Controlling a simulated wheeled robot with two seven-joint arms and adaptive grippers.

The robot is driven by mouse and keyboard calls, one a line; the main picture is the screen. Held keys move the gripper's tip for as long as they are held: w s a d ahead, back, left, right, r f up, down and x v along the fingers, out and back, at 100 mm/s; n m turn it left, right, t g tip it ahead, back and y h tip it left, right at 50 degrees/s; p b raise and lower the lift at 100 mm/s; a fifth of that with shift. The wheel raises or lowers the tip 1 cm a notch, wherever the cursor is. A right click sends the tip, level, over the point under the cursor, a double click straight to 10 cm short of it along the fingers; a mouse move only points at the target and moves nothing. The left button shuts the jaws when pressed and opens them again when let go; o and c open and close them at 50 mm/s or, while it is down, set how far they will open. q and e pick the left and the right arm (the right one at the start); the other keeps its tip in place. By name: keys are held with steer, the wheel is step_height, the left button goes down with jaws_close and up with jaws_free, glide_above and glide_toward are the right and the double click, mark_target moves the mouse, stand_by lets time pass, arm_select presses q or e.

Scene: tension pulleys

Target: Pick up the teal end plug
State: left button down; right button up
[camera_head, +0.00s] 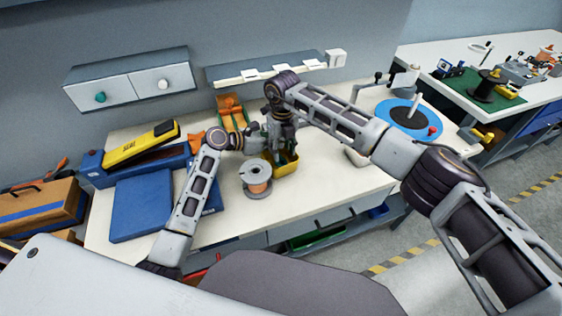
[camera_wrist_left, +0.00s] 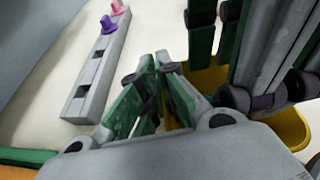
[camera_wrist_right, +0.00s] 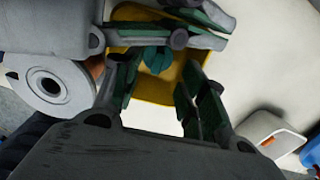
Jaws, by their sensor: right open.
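A teal piece, which looks like the teal end plug (camera_wrist_right: 155,57), lies in the yellow bin (camera_wrist_right: 155,92) in the right wrist view. It is partly hidden by gripper parts. My right gripper (camera_wrist_right: 160,78) points down over the bin with its fingers apart, the plug showing between and beyond them. It also shows in the head view (camera_head: 284,146). My left gripper (camera_wrist_left: 155,68) has its fingertips together beside the right gripper, near the bin; nothing clear shows between them. In the head view the arms hide the plug, and the yellow bin (camera_head: 285,168) shows only partly.
A grey rack (camera_wrist_left: 92,85) holds a pink plug (camera_wrist_left: 118,7) and a purple plug (camera_wrist_left: 108,25). A spool (camera_head: 256,178) stands close beside the bin. Blue panels (camera_head: 142,205) lie left. A blue turntable (camera_head: 388,108) is at right. The two grippers are very close together.

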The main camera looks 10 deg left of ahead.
mark_target(281, 157)
steer(key=shift+a+f, duration=0.15)
steer(key=shift+f, duration=2.4)
steer(key=c, duration=0.4)
